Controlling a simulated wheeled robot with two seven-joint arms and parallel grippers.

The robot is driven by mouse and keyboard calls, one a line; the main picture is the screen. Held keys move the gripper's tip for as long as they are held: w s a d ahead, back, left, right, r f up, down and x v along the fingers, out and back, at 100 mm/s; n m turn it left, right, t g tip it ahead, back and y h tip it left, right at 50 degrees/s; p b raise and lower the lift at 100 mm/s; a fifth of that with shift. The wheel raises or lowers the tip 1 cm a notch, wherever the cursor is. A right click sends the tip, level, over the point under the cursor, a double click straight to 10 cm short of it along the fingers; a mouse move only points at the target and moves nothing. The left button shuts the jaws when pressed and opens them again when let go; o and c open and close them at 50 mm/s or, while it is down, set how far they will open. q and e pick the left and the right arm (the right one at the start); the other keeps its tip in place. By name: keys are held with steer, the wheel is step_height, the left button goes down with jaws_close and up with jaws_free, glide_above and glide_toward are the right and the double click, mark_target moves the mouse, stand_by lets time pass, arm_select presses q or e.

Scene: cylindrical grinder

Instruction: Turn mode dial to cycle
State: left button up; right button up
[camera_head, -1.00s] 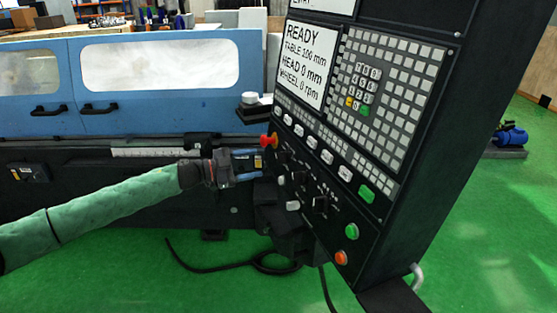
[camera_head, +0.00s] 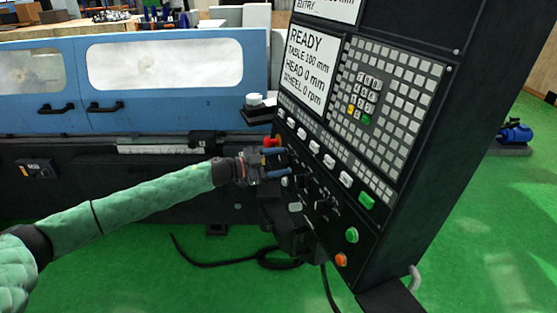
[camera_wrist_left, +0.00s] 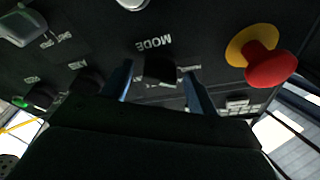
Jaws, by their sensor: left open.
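The mode dial (camera_wrist_left: 158,70) is a black knob under the upside-down "MODE" label in the left wrist view. My left gripper (camera_head: 286,165) is at the lower left of the black control panel in the head view. In the left wrist view its two blue fingers (camera_wrist_left: 160,88) are apart, one on each side of the dial. Whether they touch the dial, I cannot tell. The lower part of the dial and its setting marks are mostly hidden by the gripper. In the head view the dial is not clearly visible near the fingertips. My right gripper is not in view.
The red emergency stop button (camera_wrist_left: 270,66) with a yellow collar sits right beside the gripper. Other black knobs (camera_wrist_left: 86,82) are on the other side. The control panel screen (camera_head: 308,65) reads READY. The blue grinder doors (camera_head: 165,75) stand behind at the left.

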arm_select(q)
steer(key=c, duration=1)
steer(key=shift+m, duration=0.5)
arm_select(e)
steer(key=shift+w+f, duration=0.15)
arm_select(q)
steer(key=shift+m+g+y+b, duration=0.4)
steer(key=shift+m+b, duration=1.05)
steer(key=shift+m, duration=1.2)
steer(key=shift+m+g+y+b, duration=0.35)
steer(key=shift+m+b, duration=1.05)
steer(key=shift+m, duration=1.2)
steer(key=shift+m+g+y+b, duration=0.35)
steer(key=shift+m+b, duration=1.1)
steer(key=shift+m, duration=1.2)
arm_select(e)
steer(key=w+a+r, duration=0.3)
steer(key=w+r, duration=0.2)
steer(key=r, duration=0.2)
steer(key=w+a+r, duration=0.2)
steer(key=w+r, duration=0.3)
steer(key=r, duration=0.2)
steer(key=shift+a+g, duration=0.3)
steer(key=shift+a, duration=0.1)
